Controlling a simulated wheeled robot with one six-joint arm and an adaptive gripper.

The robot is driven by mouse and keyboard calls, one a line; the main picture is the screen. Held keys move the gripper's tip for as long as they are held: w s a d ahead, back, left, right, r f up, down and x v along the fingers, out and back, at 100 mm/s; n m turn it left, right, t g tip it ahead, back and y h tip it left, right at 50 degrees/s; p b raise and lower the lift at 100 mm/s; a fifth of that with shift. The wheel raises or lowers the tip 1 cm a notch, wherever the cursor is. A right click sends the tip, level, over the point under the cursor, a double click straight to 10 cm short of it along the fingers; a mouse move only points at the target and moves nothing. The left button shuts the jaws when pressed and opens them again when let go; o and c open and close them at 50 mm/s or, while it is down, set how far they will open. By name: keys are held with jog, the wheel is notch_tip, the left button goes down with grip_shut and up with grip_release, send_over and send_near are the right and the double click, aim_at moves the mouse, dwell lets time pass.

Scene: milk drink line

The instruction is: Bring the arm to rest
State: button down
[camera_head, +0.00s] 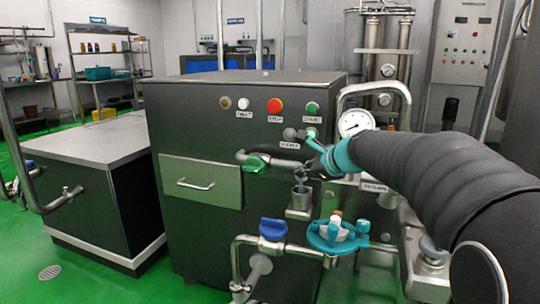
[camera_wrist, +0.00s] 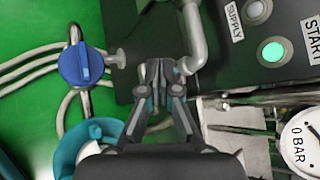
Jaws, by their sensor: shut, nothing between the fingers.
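My arm comes in from the right of the head view in a black ribbed sleeve with a teal band at the wrist. My gripper (camera_head: 305,174) is in front of the dark machine cabinet, just above a small steel cup-shaped fitting (camera_head: 299,200); I cannot tell whether it touches it. In the wrist view my gripper (camera_wrist: 156,70) has its fingers together with nothing between them. A curved steel pipe (camera_wrist: 194,40) passes close to the right of the fingertips.
A pressure gauge (camera_head: 355,122) reading near "0 BAR" is close by. Red (camera_head: 274,105) and green (camera_head: 312,108) buttons are on the cabinet. Green floor (camera_head: 85,275) is free at left.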

jog(key=s+d+f+n+g+h, duration=0.1)
jog(key=s+d+f+n+h, duration=0.1)
jog(key=s+f+n, duration=0.2)
jog(key=s+d+f+n+g+h, duration=0.1)
jog(key=s+f+n, duration=0.4)
jog(key=s, duration=1.6)
jog(key=s+d+f+n+g+h, duration=0.2)
jog(key=s+d+f+n+h, duration=0.1)
jog(key=s+n, duration=0.8)
jog(key=shift+s+d+f+n, duration=0.4)
jog(key=shift+s+f, duration=0.4)
jog(key=shift+f, duration=0.1)
